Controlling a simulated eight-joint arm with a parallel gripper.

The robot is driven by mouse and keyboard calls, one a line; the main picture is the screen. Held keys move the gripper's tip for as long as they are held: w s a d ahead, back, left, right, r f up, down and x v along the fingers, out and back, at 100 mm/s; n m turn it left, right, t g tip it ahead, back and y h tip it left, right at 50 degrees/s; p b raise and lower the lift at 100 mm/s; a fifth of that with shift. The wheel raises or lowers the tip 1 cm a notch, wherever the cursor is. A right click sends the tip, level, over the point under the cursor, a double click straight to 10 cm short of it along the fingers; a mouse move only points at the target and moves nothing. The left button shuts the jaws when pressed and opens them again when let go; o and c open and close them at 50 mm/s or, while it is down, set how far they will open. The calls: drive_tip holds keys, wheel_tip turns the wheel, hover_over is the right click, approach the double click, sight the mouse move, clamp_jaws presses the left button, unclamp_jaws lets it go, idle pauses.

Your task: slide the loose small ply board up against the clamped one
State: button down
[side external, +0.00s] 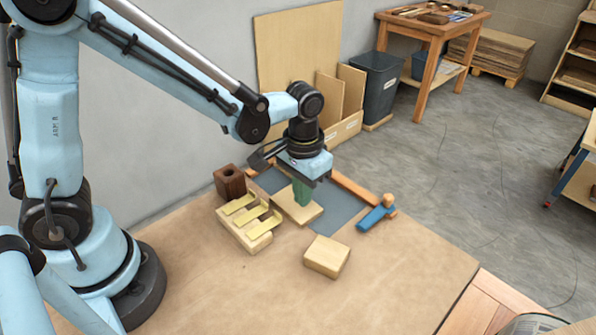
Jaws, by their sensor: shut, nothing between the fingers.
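A thin pale board (290,211) lies on the grey mat, below my gripper (306,184). A green upright piece (302,195) shows between my gripper and this board; I cannot tell whether they touch. My gripper points down and is shut; its fingertips are hard to make out. A thicker pale wood block (327,257) lies apart, nearer the camera on the tan tabletop. A blue clamp-like piece (376,217) with a wooden knob sits at the mat's right. I cannot tell which board is clamped.
A pale wood piece with yellow strips (243,228) stands close left of the thin board. A dark brown block with a hole (230,181) is behind it. Orange-brown strips (354,188) edge the grey mat (338,209). The front tabletop (230,300) is clear.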

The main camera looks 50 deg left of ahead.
drive_tip(key=shift+f, duration=0.8)
drive_tip(key=shift+a, duration=0.15)
drive_tip(key=shift+a, duration=4.3)
drive_tip(key=shift+a, duration=0.15)
drive_tip(key=shift+w, duration=0.2)
drive_tip(key=shift+w, duration=1.25)
drive_tip(key=shift+a+f, duration=0.1)
drive_tip(key=shift+a, duration=2.2)
